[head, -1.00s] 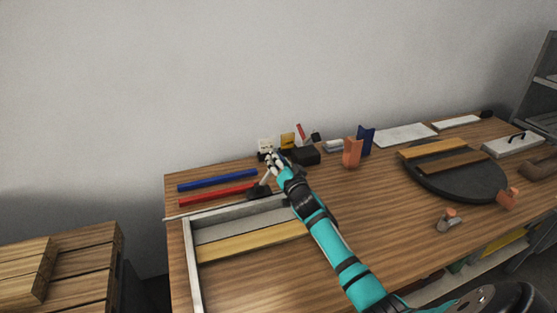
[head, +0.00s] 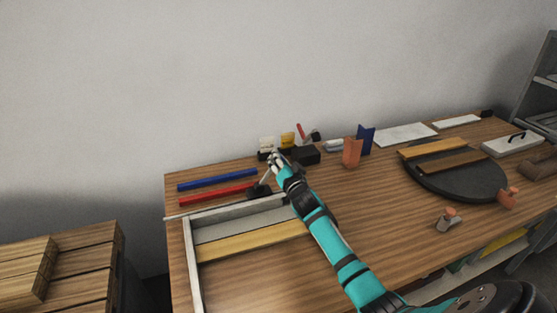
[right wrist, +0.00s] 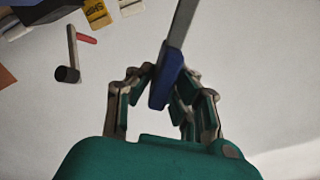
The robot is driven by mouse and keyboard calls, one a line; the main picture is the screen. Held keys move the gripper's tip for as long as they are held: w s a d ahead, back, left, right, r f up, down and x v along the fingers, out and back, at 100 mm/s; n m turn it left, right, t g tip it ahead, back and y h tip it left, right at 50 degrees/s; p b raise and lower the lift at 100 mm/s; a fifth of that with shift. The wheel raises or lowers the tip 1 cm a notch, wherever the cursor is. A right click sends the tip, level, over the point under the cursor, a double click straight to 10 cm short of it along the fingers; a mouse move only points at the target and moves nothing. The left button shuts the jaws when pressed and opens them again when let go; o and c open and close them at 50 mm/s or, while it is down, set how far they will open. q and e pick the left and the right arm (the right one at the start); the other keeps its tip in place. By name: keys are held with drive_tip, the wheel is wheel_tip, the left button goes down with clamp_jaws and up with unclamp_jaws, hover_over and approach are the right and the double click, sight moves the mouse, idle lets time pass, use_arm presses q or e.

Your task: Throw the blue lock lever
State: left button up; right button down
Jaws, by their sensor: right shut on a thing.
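The blue lock lever shows in the right wrist view as a blue handle (right wrist: 164,82) on a grey flat shaft (right wrist: 182,24). My right gripper (right wrist: 165,84) has its fingers on both sides of the blue handle and is shut on it. In the head view my right gripper (head: 276,157) is at the back left of the bench, above a dark lever base (head: 258,191) with a pale shaft leaning up toward the fingers. The fingers hide the blue handle there. My left gripper is not in view.
A red-handled lever (head: 301,131) stands close behind and right of my gripper, by a black box (head: 306,155) and white and yellow cards (head: 287,139). Blue (head: 217,180) and red (head: 217,194) bars lie left. A frame (head: 190,255) is in front; the bench middle (head: 385,215) is clear.

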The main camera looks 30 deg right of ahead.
drive_tip(key=shift+w+a+r+n+p, duration=0.15)
drive_tip(key=shift+a+r+n, duration=0.2)
drive_tip(key=shift+a+n, duration=0.35)
drive_tip(key=shift+w+a+r+n+p, duration=0.15)
drive_tip(key=shift+a+r+n, duration=0.2)
drive_tip(key=shift+a+n, duration=0.3)
drive_tip(key=w+a+f+n+b, duration=0.1)
drive_tip(key=a+n+b, duration=0.3)
drive_tip(key=a+n, duration=0.6)
drive_tip(key=shift+w+a+f+n, duration=0.25)
drive_tip(key=shift+w+n, duration=0.5)
drive_tip(key=c, duration=1.3)
unclamp_jaws()
